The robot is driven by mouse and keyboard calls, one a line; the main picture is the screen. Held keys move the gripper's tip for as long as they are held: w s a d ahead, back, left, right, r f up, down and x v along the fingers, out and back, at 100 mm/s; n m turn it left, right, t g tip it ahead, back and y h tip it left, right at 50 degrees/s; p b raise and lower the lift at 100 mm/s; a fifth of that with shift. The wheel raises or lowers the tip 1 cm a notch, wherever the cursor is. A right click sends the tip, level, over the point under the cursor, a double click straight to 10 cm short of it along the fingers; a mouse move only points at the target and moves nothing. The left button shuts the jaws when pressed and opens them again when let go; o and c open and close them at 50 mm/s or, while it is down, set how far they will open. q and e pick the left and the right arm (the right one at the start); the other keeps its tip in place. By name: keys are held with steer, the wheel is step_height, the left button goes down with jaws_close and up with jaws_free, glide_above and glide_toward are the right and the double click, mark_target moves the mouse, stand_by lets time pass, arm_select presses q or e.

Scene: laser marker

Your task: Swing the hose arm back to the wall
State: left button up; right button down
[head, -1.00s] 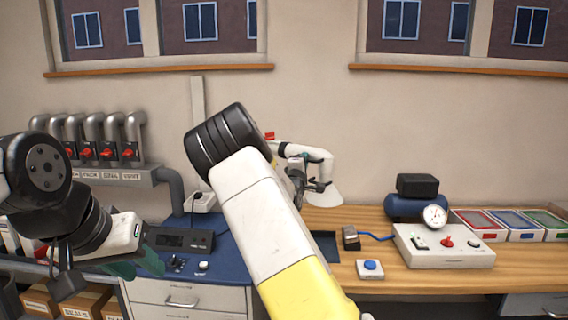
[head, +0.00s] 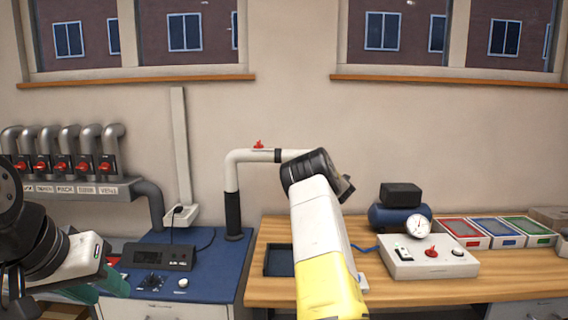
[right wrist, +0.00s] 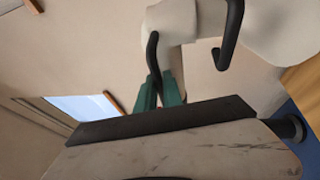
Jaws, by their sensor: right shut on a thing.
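The hose arm (head: 250,155) is a white pipe with a red valve on top. It rises from a black sleeve on the blue bench and runs right, roughly along the wall. Its far end is hidden behind my right arm in the head view. In the right wrist view its white end (right wrist: 185,22) carries curved black handles. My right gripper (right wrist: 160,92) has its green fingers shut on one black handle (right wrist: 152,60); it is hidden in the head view. My left gripper (head: 103,286) hangs low at the left, its green fingers apart, holding nothing visible.
A black control box (head: 158,257) stands on the blue bench (head: 215,270). Grey pipes with red valves (head: 63,165) line the wall at left. The wooden bench at right carries a gauge box (head: 430,260), a blue compressor and coloured trays (head: 500,232).

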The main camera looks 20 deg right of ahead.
steer(key=shift+w+d, duration=0.25)
steer(key=shift+w, duration=0.05)
steer(key=c, duration=1.5)
jaws_free()
steer(key=shift+s+d+f, duration=0.1)
steer(key=shift+s+f, duration=0.15)
steer(key=shift+s, duration=1)
steer(key=shift+s+f, duration=0.25)
steer(key=shift+s, duration=1.05)
steer(key=shift+s+d+f, duration=0.1)
steer(key=shift+s+f, duration=0.15)
steer(key=shift+s, duration=1)
